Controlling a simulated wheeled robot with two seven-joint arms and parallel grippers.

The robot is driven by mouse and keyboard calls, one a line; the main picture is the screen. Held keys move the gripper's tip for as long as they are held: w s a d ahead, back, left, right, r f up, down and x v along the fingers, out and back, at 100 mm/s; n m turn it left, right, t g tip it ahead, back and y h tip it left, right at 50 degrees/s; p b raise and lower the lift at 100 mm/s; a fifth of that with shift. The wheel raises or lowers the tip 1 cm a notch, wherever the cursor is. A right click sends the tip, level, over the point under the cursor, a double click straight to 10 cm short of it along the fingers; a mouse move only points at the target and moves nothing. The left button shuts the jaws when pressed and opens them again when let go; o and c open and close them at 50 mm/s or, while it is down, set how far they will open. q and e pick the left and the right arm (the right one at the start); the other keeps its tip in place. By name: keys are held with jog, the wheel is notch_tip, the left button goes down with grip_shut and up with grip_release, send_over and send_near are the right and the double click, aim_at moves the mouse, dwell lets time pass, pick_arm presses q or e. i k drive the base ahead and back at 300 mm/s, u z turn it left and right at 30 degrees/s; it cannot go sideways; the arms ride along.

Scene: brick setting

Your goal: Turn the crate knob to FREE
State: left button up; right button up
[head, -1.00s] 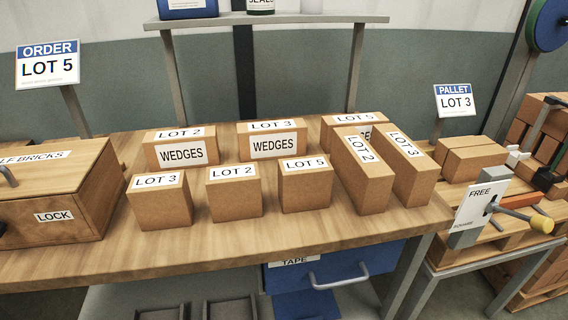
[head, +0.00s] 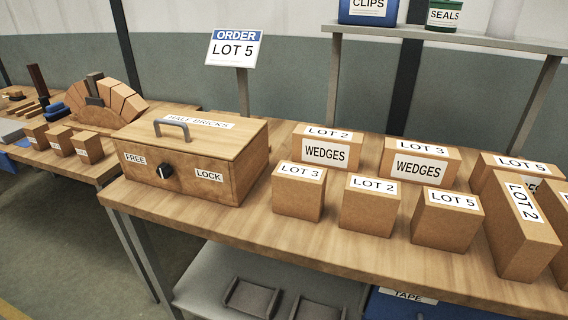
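The crate (head: 222,158) is a wooden box with a closed lid, labelled HALF BRICKS, at the left end of the table. A grey handle (head: 172,124) stands on its lid. The black crate knob (head: 165,172) is on its front face, between a FREE label (head: 134,159) on the left and a LOCK label (head: 209,176) on the right. A pale mark shows on the knob, but I cannot tell for sure which label it points to. Neither of my grippers is in view.
The wooden table (head: 250,236) holds several brown blocks with LOT labels right of the crate, including a LOT 3 block (head: 299,195). An ORDER LOT 5 sign (head: 234,48) stands behind. Another table (head: 75,166) with small blocks and a brick arch is at left.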

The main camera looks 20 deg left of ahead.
aim_at(164, 169)
jog(key=u, duration=1.8)
jog(key=k, duration=0.95)
jog(key=u, duration=1.5)
jog(key=i, duration=2.35)
jog(key=z, duration=1.8)
jog(key=i, duration=1.05)
jog(key=z, duration=1.15)
